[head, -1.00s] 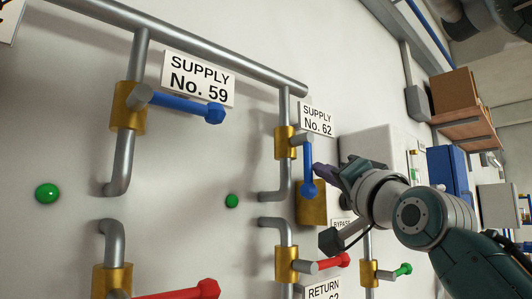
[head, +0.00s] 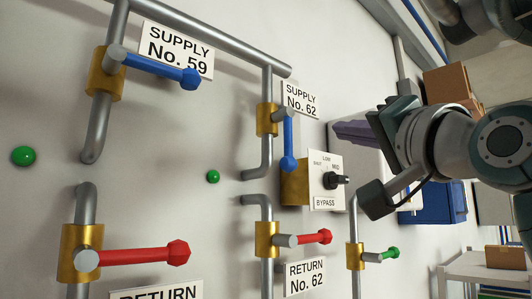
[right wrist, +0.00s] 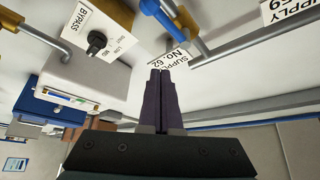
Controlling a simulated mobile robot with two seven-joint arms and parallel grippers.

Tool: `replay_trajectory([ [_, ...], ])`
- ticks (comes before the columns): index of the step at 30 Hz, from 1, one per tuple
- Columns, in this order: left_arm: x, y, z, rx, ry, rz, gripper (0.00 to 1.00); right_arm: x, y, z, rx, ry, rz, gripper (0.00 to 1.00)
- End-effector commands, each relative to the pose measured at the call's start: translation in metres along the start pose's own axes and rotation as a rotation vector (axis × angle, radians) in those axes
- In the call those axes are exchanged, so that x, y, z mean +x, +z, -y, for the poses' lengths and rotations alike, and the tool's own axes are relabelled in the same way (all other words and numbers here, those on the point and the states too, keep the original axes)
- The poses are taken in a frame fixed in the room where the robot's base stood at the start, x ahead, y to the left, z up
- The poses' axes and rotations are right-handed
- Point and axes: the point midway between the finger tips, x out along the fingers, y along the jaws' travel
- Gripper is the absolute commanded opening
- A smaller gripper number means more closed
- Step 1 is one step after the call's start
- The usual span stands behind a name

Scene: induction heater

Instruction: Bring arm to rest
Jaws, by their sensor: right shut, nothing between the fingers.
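My right gripper (head: 350,131) is at the right of the head view, in front of the wall and to the right of the blue-handled Supply No. 62 valve (head: 288,145). It is apart from the valve. In the right wrist view its dark fingers (right wrist: 160,75) are together with nothing between them. The blue valve handle (right wrist: 165,20) shows beyond the fingertips there, near the Supply No. 62 label (right wrist: 172,50). In the head view this handle hangs down. My left gripper is not in view.
The bypass box with a black knob (head: 333,181) sits below and left of my right gripper. Red-handled return valves (head: 313,237) and a green-handled valve (head: 388,253) stick out lower on the wall. A blue cabinet (head: 440,203) and cardboard boxes (head: 447,85) stand at the right.

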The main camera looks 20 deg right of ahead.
Motion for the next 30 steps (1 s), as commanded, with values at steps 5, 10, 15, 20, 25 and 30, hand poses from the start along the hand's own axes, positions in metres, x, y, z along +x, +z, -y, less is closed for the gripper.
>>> replay_trajectory([
  [5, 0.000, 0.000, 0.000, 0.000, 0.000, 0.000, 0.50, -0.001, -0.001, 0.001, 0.000, 0.000, 0.000, 0.00],
  [10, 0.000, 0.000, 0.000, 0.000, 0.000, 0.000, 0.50, -0.001, -0.001, 0.001, 0.000, 0.000, 0.000, 0.00],
  [15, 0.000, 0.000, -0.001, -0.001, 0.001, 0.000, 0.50, -0.001, -0.001, 0.001, 0.000, 0.000, 0.000, 0.00],
  [20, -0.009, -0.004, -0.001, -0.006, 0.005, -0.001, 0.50, -0.004, 0.016, -0.009, -0.052, 0.052, 0.065, 0.00],
  [25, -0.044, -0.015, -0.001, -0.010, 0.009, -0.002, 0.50, -0.047, 0.088, -0.059, -0.291, 0.263, 0.397, 0.00],
  [30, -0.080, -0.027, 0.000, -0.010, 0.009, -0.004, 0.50, -0.160, 0.156, -0.108, -0.574, 0.451, 0.895, 0.00],
])
